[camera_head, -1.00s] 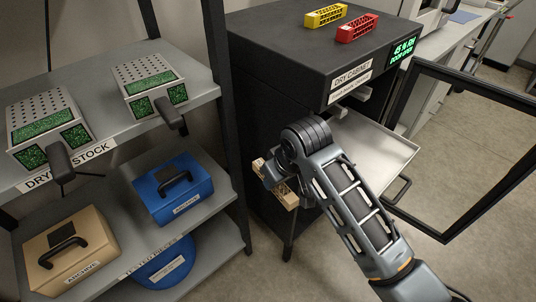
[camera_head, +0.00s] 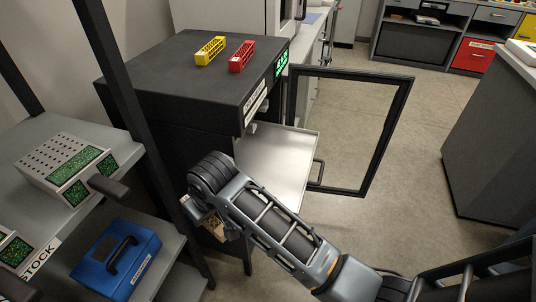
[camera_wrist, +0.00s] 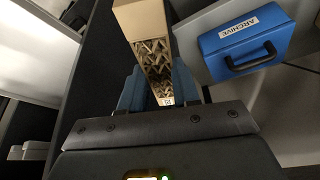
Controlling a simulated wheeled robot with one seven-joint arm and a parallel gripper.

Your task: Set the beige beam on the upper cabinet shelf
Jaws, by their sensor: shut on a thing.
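The beige lattice beam (camera_wrist: 143,18) runs up from between the fingers of my gripper (camera_wrist: 156,88) in the wrist view, with open lattice on its side. My gripper is shut on it. In the head view the beam (camera_head: 215,226) shows only in part behind my wrist, between the rack and the cabinet. The black dry cabinet (camera_head: 160,85) stands beyond, with its framed glass door (camera_head: 385,130) swung open to the right. A pale metal tray (camera_head: 280,160) juts from its front, below and right of the cabinet top. The upper shelf inside is mostly hidden.
Yellow (camera_head: 210,51) and red (camera_head: 242,56) lattice beams lie on the cabinet top. A grey rack (camera_head: 45,130) at left holds a perforated metal box (camera_head: 72,165) and a blue case (camera_head: 115,257). The rack's dark post stands close to my wrist. Floor right of the door is clear.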

